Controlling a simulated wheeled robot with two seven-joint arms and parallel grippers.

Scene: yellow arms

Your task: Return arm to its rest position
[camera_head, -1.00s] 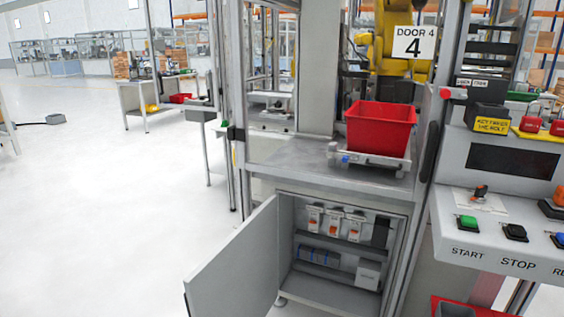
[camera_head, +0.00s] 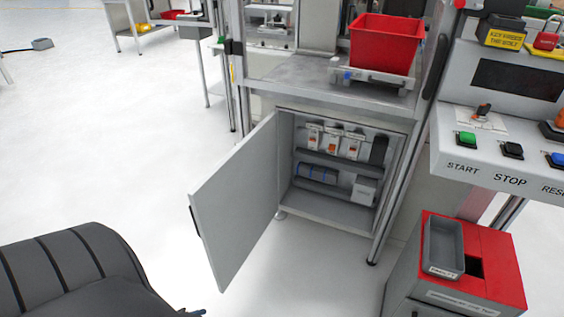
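A dark grey ribbed part of my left arm fills the lower left corner of the head view. The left gripper itself is not visible; only a small dark tip shows at the bottom edge beside the arm. My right arm and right gripper are out of view. The open cabinet (camera_head: 315,212) stands ahead, with breakers and other modules on its shelves. Its grey door (camera_head: 236,205) is swung out to the left, apart from my visible arm part.
A red bin (camera_head: 384,44) sits on the metal worktop (camera_head: 300,80) above the cabinet. The control panel (camera_head: 510,120) with several buttons is at the right. A red-topped box (camera_head: 495,270) holding a grey tray (camera_head: 443,247) stands below it.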

